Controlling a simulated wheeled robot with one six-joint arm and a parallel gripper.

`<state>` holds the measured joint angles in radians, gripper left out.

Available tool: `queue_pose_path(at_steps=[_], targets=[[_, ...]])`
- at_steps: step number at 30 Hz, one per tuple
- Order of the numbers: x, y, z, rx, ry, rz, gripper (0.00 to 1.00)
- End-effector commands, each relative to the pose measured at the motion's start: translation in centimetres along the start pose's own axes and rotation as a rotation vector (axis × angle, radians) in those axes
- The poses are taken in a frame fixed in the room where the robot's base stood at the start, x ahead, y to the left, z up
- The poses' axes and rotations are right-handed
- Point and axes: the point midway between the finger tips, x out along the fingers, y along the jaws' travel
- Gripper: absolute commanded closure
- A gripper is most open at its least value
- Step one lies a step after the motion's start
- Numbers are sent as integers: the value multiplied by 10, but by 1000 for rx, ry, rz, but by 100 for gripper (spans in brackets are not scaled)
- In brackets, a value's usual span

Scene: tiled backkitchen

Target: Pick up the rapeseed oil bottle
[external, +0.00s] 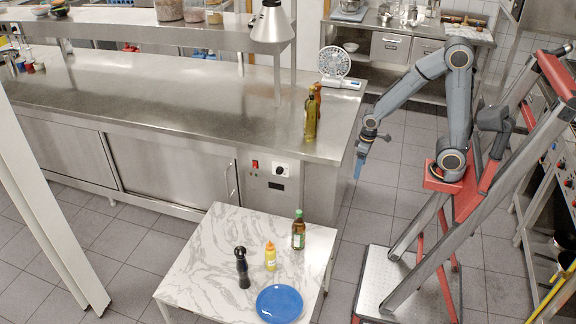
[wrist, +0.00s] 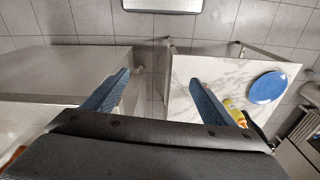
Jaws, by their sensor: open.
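Two glass bottles could be the rapeseed oil; I cannot read their labels. One, with yellow-green oil (external: 310,120), stands upright near the steel counter's right end, with an orange-red bottle (external: 317,93) partly hidden behind it. My gripper (external: 359,166) hangs in the air right of the counter's end, apart from all the bottles. In the wrist view its blue fingers (wrist: 159,77) are spread with nothing between them.
On the marble table stand a yellow squeeze bottle (external: 270,258), a black mill (external: 243,268) and a blue plate (external: 279,304). A white scale (external: 337,72) and a hanging lamp (external: 271,25) are near the counter bottles. Tiled floor lies open between counter and my base.

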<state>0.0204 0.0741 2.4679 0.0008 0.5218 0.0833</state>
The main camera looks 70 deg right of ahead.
Motion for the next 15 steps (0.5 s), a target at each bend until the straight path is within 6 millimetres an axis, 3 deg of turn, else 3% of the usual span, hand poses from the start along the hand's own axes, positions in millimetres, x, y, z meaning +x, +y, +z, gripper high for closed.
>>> queue_pose_path(at_steps=[6, 15], targets=[[-37, 29, -112, 371, -13, 9, 22], [-99, 98, -242, 931, -35, 30, 22]])
